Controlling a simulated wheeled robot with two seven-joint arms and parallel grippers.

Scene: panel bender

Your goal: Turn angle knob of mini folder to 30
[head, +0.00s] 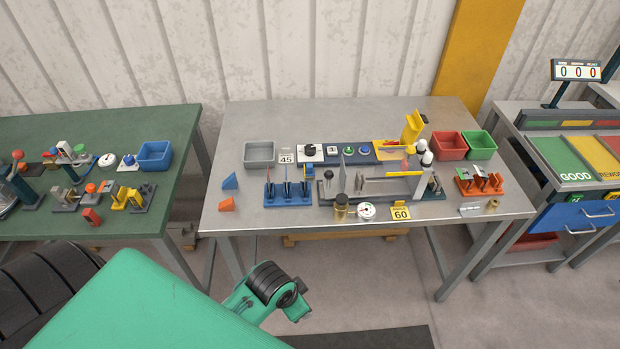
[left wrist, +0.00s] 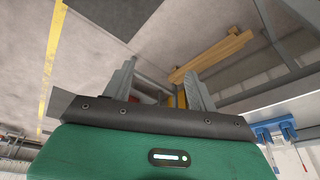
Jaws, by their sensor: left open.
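The mini folder (head: 390,187) stands on the grey metal table in the head view, with a long light bar across it. Behind it, a black knob (head: 310,149) sits on a white plate; its setting is too small to read. A small sign (head: 286,159) reading 45 stands left of the knob. A yellow tag (head: 401,212) reading 60 is at the front of the folder. My left gripper (left wrist: 160,68) is open and empty in the left wrist view, below the tabletop's level, facing the table's underside. My right gripper is not in view.
The metal table (head: 240,204) also holds a grey bin (head: 257,154), a blue rack (head: 289,193), a red bin (head: 449,146) and a green bin (head: 479,144). A wooden beam (left wrist: 210,53) and table legs are near my left gripper.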

